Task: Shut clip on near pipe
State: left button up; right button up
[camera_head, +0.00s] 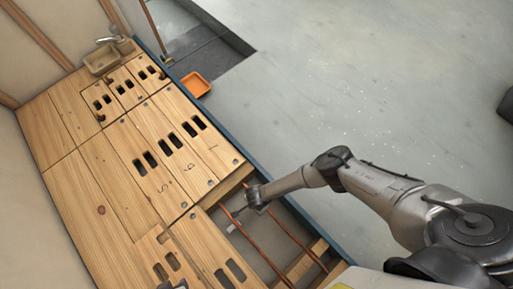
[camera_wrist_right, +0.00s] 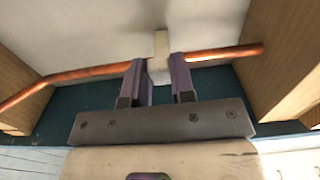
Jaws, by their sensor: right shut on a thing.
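Two copper pipes run through an open floor bay in the head view: the near pipe (camera_head: 296,240), on the side of the blue edge, and a far pipe (camera_head: 262,249). In the right wrist view the near pipe (camera_wrist_right: 85,74) crosses behind the fingers, with a pale clip (camera_wrist_right: 160,46) standing up at it. My right gripper (camera_wrist_right: 158,82) is shut on the clip, one finger on each side. The clip's lower part is partly hidden between the fingers. In the head view my right gripper (camera_head: 258,205) reaches down into the bay. My left gripper is out of view.
Wooden joists (camera_wrist_right: 285,62) flank the bay. A pale tab (camera_head: 233,226) shows by the far pipe. Wooden floor panels with slots (camera_head: 140,150) cover the left side. An orange tray (camera_head: 196,85) lies beyond the blue edge. The grey floor at right is mostly clear.

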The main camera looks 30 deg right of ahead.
grip_shut()
jog(key=shift+d+f+y+b, duration=0.1)
jog(key=shift+d+y+b, duration=0.3)
jog(key=shift+y, duration=0.4)
jog(key=shift+d+y+b, duration=0.15)
jog(key=shift+y+b, duration=0.2)
jog(key=shift+y, duration=0.15)
jog(key=shift+d+g+y, duration=0.3)
jog(key=shift+y, duration=0.3)
jog(key=shift+w+d+y, duration=0.15)
jog(key=shift+d+y, duration=0.05)
jog(key=shift+y, duration=0.7)
jog(key=o, duration=0.6)
grip_release()
jog(key=shift+o, duration=0.2)
